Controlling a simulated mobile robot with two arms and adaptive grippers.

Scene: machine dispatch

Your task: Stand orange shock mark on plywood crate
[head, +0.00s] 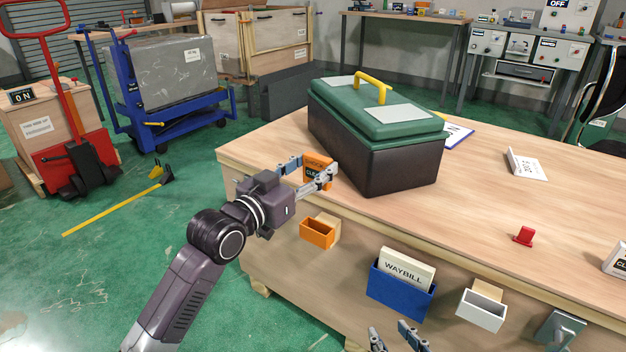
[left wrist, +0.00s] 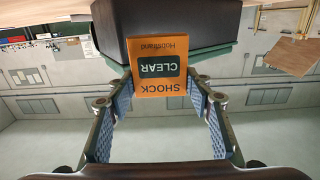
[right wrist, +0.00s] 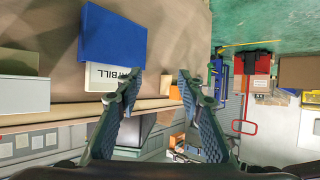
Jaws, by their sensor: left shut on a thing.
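The orange shock mark (head: 319,168) is a small orange block with a dark panel reading CLEAR. My left gripper (head: 308,172) is shut on it at the workbench's left corner, beside the toolbox. In the left wrist view the mark (left wrist: 160,67) sits between the fingertips, its lettering upside down. Whether it touches the bench is unclear. Another wooden box (head: 47,130) stands behind the red pallet jack. My right gripper (right wrist: 158,82) is open and empty, low before the bench front; its fingertips show in the head view (head: 394,340).
A green and black toolbox (head: 375,150) stands on the workbench (head: 460,215). A red stand (head: 523,236) and white card lie farther right. Bins (head: 400,290) hang on the bench front. A blue cart (head: 180,125) and red pallet jack (head: 75,160) occupy the left floor.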

